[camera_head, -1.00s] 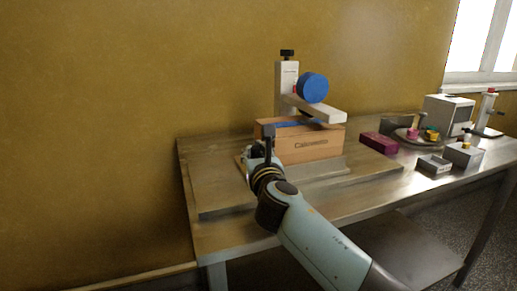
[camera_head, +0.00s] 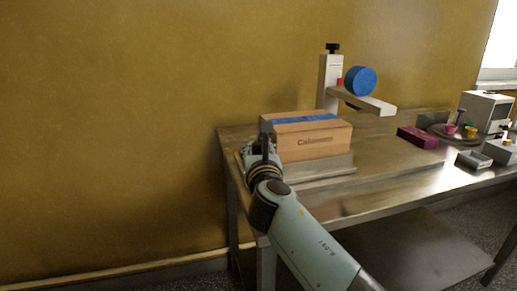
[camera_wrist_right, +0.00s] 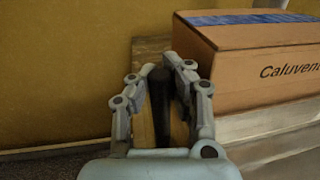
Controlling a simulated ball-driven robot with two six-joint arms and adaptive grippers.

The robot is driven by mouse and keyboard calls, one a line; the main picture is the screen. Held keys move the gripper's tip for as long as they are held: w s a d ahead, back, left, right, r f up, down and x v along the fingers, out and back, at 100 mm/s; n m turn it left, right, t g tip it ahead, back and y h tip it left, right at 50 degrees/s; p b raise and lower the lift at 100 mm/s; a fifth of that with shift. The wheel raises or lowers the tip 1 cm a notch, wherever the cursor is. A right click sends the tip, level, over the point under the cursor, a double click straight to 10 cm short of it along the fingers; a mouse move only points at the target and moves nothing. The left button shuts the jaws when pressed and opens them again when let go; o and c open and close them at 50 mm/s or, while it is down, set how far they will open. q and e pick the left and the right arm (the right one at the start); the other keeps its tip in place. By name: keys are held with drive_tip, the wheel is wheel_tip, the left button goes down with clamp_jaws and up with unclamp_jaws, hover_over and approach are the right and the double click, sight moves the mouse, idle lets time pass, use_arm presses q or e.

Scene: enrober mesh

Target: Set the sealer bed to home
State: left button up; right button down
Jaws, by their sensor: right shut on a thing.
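The sealer has a pale upright post (camera_head: 329,80) with a black knob on top, an arm (camera_head: 372,104) and a blue tape roll (camera_head: 360,81). A grey metal bed (camera_head: 318,171) lies low on the table. A brown carton (camera_head: 318,145) stands upright on it, with a blue strip along its top; the carton also shows in the wrist view (camera_wrist_right: 255,65). My right gripper (camera_head: 264,150) is at the bed's left end, beside the carton. In the wrist view its fingers (camera_wrist_right: 160,95) are closed around a dark upright handle (camera_wrist_right: 159,92). My left gripper is out of view.
On the table (camera_head: 365,195) are a purple box (camera_head: 417,138), a grey open tray (camera_head: 473,159), a round plate with coloured items and a white machine (camera_head: 487,108), all to the right. A yellow wall (camera_head: 120,130) stands behind.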

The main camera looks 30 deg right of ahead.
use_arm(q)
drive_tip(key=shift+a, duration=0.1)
use_arm(e)
drive_tip(key=shift+s+a+f, duration=0.1)
drive_tip(key=shift+a+f, duration=0.1)
drive_tip(key=shift+f, duration=0.25)
drive_tip(key=c, duration=1.7)
unclamp_jaws()
drive_tip(key=shift+o, duration=1.2)
drive_tip(key=shift+a+r, duration=0.2)
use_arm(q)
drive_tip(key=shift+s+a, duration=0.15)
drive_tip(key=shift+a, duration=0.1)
use_arm(e)
drive_tip(key=shift+r, duration=0.1)
drive_tip(key=shift+d+r, duration=0.1)
drive_tip(key=shift+r, duration=0.05)
drive_tip(key=shift+r, duration=0.3)
wheel_tip(320, 180, up, 9)
drive_tip(key=shift+r, duration=0.1)
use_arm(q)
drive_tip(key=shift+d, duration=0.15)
